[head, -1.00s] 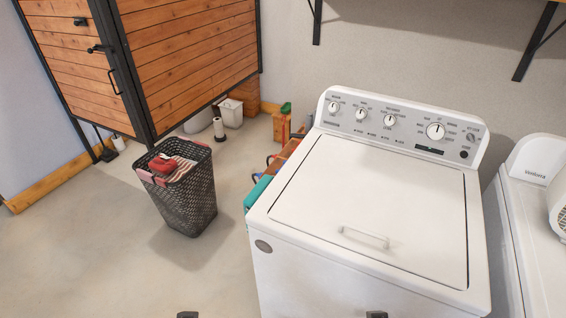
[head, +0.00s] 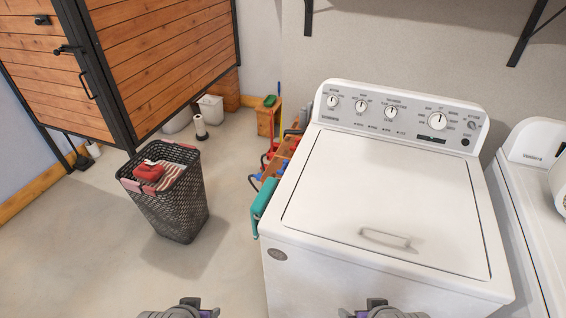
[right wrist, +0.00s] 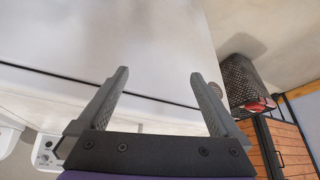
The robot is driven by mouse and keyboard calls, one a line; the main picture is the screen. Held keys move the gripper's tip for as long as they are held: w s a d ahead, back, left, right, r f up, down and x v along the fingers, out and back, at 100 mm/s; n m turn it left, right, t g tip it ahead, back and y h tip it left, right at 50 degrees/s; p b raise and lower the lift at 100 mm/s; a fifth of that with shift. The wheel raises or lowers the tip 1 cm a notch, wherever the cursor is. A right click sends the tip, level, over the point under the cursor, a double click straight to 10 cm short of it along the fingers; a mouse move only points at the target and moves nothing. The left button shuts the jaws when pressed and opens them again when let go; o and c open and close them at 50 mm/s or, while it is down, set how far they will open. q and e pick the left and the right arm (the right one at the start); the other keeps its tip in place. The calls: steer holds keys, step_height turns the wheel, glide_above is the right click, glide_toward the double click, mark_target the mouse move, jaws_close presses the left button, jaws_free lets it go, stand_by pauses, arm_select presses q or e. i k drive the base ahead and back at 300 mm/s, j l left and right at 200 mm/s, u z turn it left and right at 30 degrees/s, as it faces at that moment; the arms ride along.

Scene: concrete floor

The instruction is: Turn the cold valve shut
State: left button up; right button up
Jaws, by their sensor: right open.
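No cold valve can be made out in either view. The white top-load washer (head: 390,190) stands in front of me with its lid closed and a row of knobs on its back panel (head: 400,115). My right gripper (right wrist: 158,76) is open and empty in the right wrist view, with the washer's white surface beyond its fingers. In the head view only grey and purple parts of my right arm end (head: 385,310) show at the bottom edge. Similar parts of my left arm end (head: 180,310) show at the bottom left; its fingers are not clear.
A dark laundry basket (head: 175,205) with cloths stands left of the washer. A teal item (head: 263,205) and a wooden rack (head: 280,158) crowd the washer's left side. A second white machine (head: 535,215) is at right. Wood-panelled stall (head: 160,60) behind. Floor at left front is clear.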

mark_target(285, 162)
steer(key=i+j+z, duration=0.15)
steer(key=j, duration=0.2)
steer(key=i+j+u, duration=0.55)
steer(key=i+j, duration=0.1)
steer(key=j, duration=0.05)
